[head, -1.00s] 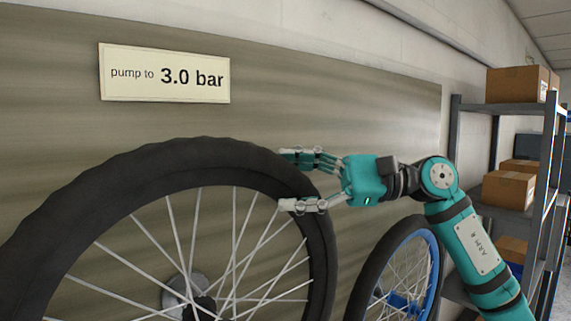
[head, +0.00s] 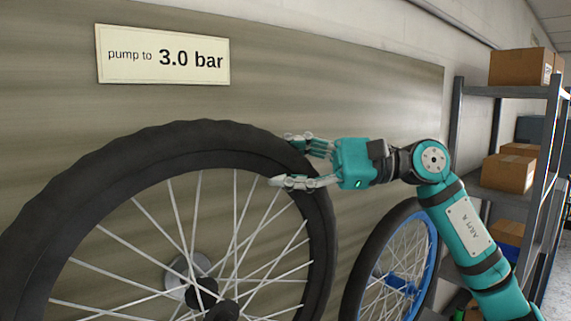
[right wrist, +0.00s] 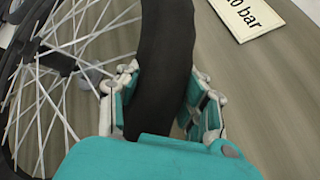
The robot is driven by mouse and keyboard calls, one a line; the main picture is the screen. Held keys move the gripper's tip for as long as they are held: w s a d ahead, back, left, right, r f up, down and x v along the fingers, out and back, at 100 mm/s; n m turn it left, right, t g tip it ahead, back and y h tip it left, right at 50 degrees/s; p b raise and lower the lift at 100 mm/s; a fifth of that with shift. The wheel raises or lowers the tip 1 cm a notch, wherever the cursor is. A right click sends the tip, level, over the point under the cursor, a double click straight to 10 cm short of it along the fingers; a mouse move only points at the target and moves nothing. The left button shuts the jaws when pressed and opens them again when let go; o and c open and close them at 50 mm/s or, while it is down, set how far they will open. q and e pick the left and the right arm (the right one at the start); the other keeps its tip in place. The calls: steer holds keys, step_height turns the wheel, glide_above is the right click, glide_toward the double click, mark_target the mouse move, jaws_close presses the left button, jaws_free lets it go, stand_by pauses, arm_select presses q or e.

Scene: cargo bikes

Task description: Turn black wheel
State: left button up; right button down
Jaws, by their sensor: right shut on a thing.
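The large black wheel (head: 110,165) with thin metal spokes and a dark hub fills the left and middle of the head view. My right gripper (head: 291,160) is at the upper right of its tire, with one finger on the near side and one behind. In the right wrist view the black wheel's tire (right wrist: 166,60) runs between the two fingers of my right gripper (right wrist: 163,95), which are shut on it. The rear finger is partly hidden by the tire in the head view. My left gripper is not in view.
A second wheel with a blue rim (head: 430,255) stands to the right, behind my right arm. A grey shelf (head: 500,198) with cardboard boxes (head: 520,66) is at the far right. A sign (head: 163,54) reading "pump to 3.0 bar" hangs on the panel (head: 330,90) behind.

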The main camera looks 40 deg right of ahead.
steer(key=shift+f, duration=0.1)
steer(key=shift+f+b, duration=0.15)
steer(key=shift+b, duration=0.2)
steer(key=d+f+b, duration=0.1)
steer(key=b, duration=0.2)
steer(key=shift+d+f+m+y, duration=0.1)
steer(key=shift+f+m+y, duration=0.05)
steer(key=shift+m+y, duration=0.2)
steer(key=shift+w+d, duration=0.1)
steer(key=shift+d, duration=0.05)
steer(key=c, duration=0.8)
jaws_free()
steer(key=shift+r, duration=0.2)
steer(key=shift+d, duration=0.1)
